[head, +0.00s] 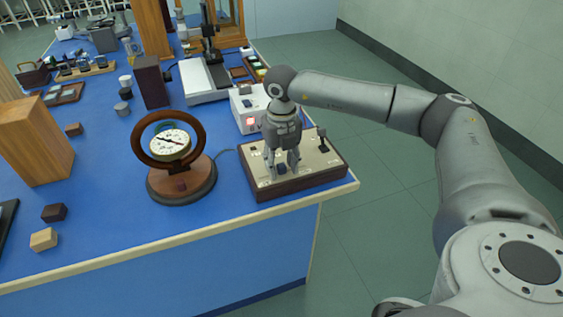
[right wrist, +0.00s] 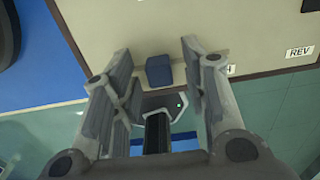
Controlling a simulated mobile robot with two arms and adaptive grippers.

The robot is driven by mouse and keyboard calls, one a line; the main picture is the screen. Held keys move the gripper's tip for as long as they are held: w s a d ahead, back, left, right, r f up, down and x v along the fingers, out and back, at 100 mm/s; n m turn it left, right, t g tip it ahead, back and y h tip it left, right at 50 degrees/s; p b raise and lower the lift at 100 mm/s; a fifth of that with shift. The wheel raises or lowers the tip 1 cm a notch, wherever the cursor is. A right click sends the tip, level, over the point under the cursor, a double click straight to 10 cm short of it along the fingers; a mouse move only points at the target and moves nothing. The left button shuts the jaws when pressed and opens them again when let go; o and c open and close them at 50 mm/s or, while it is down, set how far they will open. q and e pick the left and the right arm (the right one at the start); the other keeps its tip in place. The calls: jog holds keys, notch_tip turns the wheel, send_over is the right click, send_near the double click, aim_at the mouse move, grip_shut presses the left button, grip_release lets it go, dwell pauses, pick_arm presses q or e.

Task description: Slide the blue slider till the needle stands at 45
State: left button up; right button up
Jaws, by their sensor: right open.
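The blue slider (right wrist: 158,70) shows in the right wrist view as a small dark blue block on the cream panel (right wrist: 110,22). It stands between the fingers of my right gripper (right wrist: 157,55), with gaps on both sides. In the head view my right gripper (head: 282,171) points down, open, over the dark-edged control box (head: 318,166); I cannot make out the slider there. The round dial (head: 170,142), with a white face, sits in a wooden ring on a round base left of the box. Its needle is too small to read.
A black lever (head: 322,141) stands at the box's right rear. A white device with a red light (head: 250,121) is behind the box. Small blocks (head: 44,239) lie at the left. The blue bench (head: 110,215) is clear before the dial; its edge runs close to the box.

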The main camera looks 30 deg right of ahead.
grip_shut()
jog(key=shift+d, duration=0.15)
dwell(0.5)
grip_release()
